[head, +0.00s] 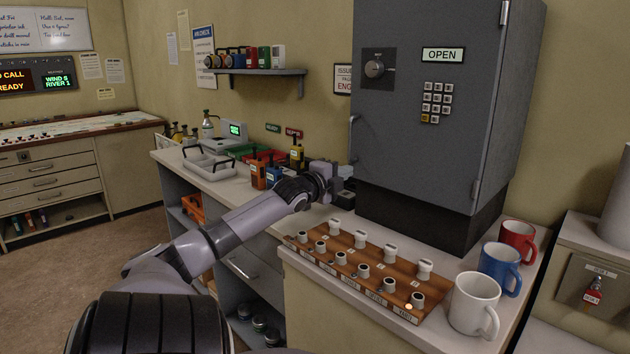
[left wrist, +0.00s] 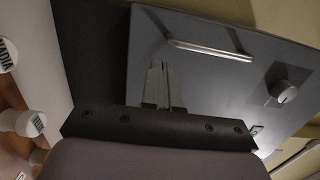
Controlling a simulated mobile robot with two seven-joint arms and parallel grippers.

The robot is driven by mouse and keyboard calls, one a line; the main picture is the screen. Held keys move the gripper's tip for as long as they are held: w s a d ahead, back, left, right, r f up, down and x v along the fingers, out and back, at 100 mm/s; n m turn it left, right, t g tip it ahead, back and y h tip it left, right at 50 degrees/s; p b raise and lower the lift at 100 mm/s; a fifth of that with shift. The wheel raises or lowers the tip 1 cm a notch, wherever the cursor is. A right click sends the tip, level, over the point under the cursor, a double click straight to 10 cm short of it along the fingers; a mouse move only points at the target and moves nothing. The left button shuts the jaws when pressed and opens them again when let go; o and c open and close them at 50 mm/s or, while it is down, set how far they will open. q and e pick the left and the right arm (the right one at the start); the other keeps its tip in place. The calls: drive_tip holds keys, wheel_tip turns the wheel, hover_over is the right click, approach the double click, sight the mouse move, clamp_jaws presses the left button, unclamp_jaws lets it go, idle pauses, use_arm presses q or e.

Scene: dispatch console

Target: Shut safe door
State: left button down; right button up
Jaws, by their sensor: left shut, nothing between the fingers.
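The grey safe (head: 515,90) stands on the counter. Its door (head: 400,150) faces me, with hinges on the right and a bar handle (head: 354,140) at the left edge. The door looks nearly flush with the body; I cannot tell whether a gap is left. A lit sign (head: 443,55) reads OPEN. My left gripper (head: 346,176) is at the door's lower left edge, below the handle. In the left wrist view, its shut fingers (left wrist: 163,85) lie before the door's face, empty; contact is unclear. The handle (left wrist: 210,50) and dial (left wrist: 284,90) show there. My right gripper is out of view.
A wooden rack (head: 345,265) with several white-topped pegs lies on the counter in front of the safe. White (head: 473,302), blue (head: 500,265) and red (head: 517,238) mugs stand at its right. Radios (head: 258,172) and a white tray (head: 207,165) are left of my gripper.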

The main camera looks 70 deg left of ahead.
use_arm(q)
drive_tip(key=v, duration=0.8)
drive_tip(key=shift+s+a+p, duration=0.2)
drive_tip(key=shift+a+p, duration=0.05)
drive_tip(key=shift+p, duration=0.15)
